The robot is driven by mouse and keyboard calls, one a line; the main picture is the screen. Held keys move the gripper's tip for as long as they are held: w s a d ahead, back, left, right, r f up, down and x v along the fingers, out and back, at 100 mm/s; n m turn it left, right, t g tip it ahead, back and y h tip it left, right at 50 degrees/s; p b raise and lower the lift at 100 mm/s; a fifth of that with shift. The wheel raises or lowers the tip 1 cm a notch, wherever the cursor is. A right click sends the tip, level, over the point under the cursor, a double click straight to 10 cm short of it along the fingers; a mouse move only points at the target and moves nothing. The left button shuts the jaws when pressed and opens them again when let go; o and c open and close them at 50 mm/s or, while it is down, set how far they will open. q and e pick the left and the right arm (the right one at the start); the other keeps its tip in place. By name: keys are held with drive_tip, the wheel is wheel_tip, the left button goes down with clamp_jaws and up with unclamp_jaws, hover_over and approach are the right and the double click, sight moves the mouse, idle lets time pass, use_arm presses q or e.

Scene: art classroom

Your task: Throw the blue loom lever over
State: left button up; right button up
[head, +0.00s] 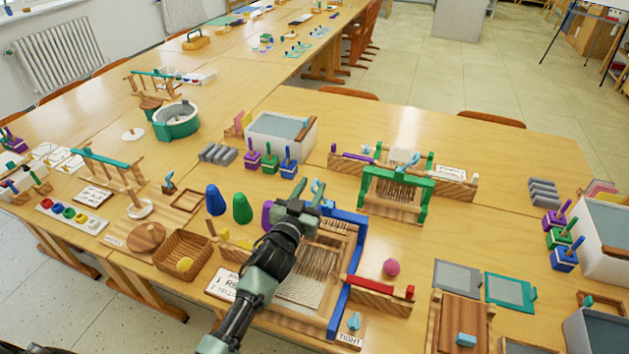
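A wooden loom with a blue frame (350,262) lies on the near table, with pale warp threads (305,290) inside it. My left arm reaches across this loom and covers its left part. My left gripper (317,192) is at the far left corner of the blue frame, beside a light-blue piece that I take to be the lever. The gripper's fingers are small and partly hidden, so I cannot tell whether they are open or touch that piece. My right gripper is not in view.
A green-framed loom (396,192) stands behind to the right. A red bar on a wooden block (380,293) and a pink ball (391,267) are right of the blue frame. Blue and green cones (242,208) and a wicker basket (184,254) are to the left. Bare tabletop lies right of the green-framed loom.

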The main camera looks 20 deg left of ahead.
use_arm(q)
drive_tip(key=shift+w, duration=1.35)
clamp_jaws()
drive_tip(key=shift+a+f, duration=0.1)
idle(0.3)
